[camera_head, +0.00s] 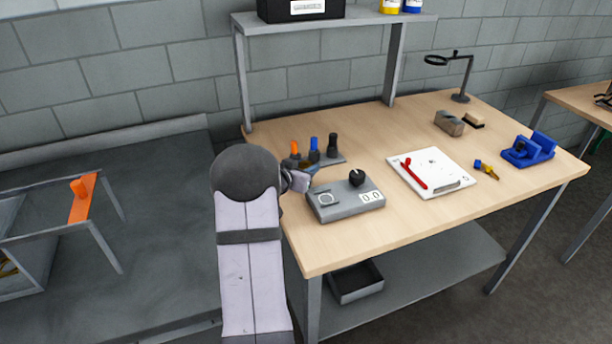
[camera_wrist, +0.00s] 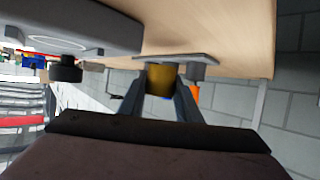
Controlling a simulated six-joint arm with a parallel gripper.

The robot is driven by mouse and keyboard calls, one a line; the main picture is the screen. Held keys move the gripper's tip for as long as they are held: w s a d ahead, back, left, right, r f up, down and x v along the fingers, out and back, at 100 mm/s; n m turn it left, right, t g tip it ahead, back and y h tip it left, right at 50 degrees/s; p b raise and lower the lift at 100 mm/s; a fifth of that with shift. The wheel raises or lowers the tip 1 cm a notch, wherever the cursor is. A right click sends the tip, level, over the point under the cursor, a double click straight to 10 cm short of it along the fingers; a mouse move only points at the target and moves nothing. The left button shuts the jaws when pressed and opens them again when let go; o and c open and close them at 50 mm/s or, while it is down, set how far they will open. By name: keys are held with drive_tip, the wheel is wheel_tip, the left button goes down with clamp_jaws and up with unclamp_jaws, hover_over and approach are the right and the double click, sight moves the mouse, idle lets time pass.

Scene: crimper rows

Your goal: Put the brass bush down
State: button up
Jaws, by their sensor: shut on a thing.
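The brass bush (camera_wrist: 159,80) is a short yellow-brown cylinder between the two dark fingers of my gripper (camera_wrist: 161,88) in the wrist view. The gripper is shut on it. In the head view my gripper (camera_head: 310,171) is at the left side of the workbench, mostly behind my arm, and I cannot make out the bush there. In the wrist view the bush appears close to a grey plate (camera_wrist: 203,58) on the bench. I cannot tell whether they touch.
Orange (camera_head: 295,149), blue (camera_head: 314,146) and black (camera_head: 332,145) upright handles stand just behind my gripper. A grey gauge box (camera_head: 345,200) with a black knob is close on the right. A white board (camera_head: 432,172) with a red tool lies further right. The bench's front middle is clear.

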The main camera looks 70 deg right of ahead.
drive_tip(key=shift+f, duration=1.4)
drive_tip(key=shift+f, duration=0.2)
drive_tip(key=o, duration=1)
drive_tip(key=shift+c, duration=0.2)
drive_tip(key=shift+r, duration=0.2)
drive_tip(key=v, duration=1.2)
drive_tip(key=shift+w+b, duration=0.1)
drive_tip(key=shift+b, duration=0.25)
